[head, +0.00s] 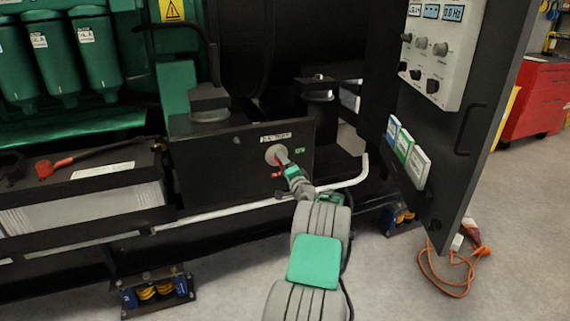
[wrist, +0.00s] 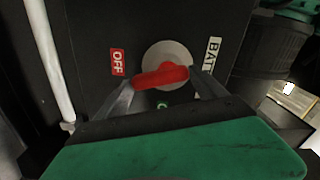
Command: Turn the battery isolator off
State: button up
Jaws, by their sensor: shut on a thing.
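The battery isolator's grey round plate (wrist: 176,54) is on a black panel (wrist: 92,40), with its red handle (wrist: 161,77) lying across the plate in the wrist view. In the head view, my gripper (head: 284,161) reaches the isolator plate (head: 274,153), covering most of the handle.
An open black cabinet door (head: 462,130) with a control panel (head: 442,48) stands right of my arm. A battery (head: 90,190) with a red-ended cable is at left. A white pipe (head: 345,184) runs below the panel. An orange cable (head: 450,282) lies on the floor.

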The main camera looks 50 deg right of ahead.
jog(key=shift+w+a+m+p, duration=0.15)
jog(key=shift+m+p, duration=0.45)
jog(key=shift+m, duration=1.3)
jog(key=o, duration=1.3)
jog(key=p+v, duration=0.1)
jog(key=v, duration=0.7)
jog(key=shift+p, duration=0.4)
